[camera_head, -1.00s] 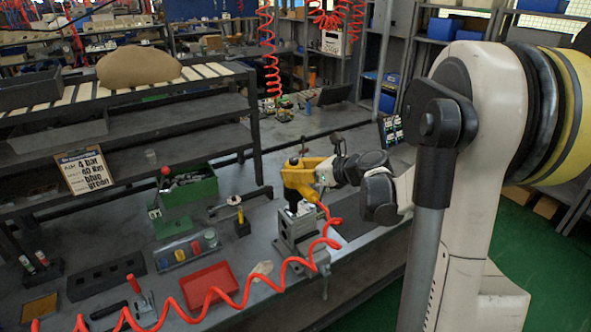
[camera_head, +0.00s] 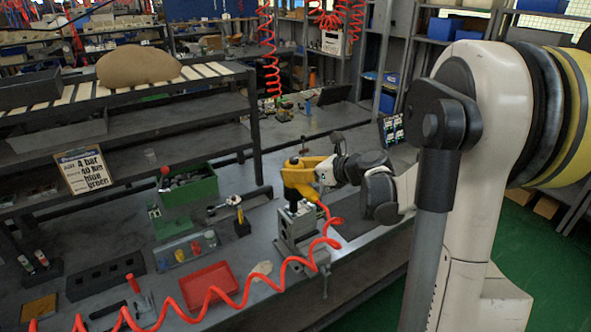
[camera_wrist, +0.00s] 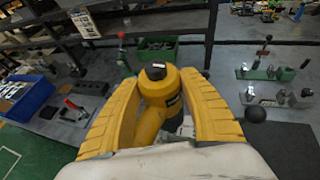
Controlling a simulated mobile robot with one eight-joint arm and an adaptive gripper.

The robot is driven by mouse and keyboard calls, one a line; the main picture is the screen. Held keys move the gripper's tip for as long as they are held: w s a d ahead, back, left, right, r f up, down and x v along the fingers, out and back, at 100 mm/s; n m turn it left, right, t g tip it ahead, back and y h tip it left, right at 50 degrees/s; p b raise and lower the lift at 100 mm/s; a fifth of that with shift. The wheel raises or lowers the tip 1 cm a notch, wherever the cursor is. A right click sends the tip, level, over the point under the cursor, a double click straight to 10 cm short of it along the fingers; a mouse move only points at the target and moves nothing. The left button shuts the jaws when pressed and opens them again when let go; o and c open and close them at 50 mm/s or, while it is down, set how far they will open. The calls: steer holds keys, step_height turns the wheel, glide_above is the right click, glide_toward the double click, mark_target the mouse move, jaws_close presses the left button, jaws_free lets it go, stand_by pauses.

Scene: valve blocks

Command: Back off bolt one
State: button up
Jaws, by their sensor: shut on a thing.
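My gripper (camera_head: 318,173) is shut on a yellow air tool (camera_wrist: 157,98) with a black cap on top, and its two yellow fingers flank the tool body in the wrist view. In the head view the tool (camera_head: 297,174) stands upright over a grey metal valve block (camera_head: 296,222) on the bench. The tool's lower end is at the top of the block. I cannot tell whether it sits on a bolt, and bolt one cannot be made out. A red coiled hose (camera_head: 329,241) hangs by the tool and runs left across the bench front.
A red tray (camera_head: 209,285), a green bin (camera_head: 190,186) and a black slotted block (camera_head: 105,275) lie left of the valve block. A sign (camera_head: 84,171) reading "4 bar" leans at the shelf. Green floor is free at the right.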

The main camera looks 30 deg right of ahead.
steer(key=shift+f+b, duration=0.85)
steer(key=shift+f, duration=0.05)
stand_by(0.3)
steer(key=shift+s+f+b, duration=0.1)
steer(key=shift+f+b, duration=0.05)
steer(key=shift+b, duration=0.2)
stand_by(2.7)
stand_by(1.3)
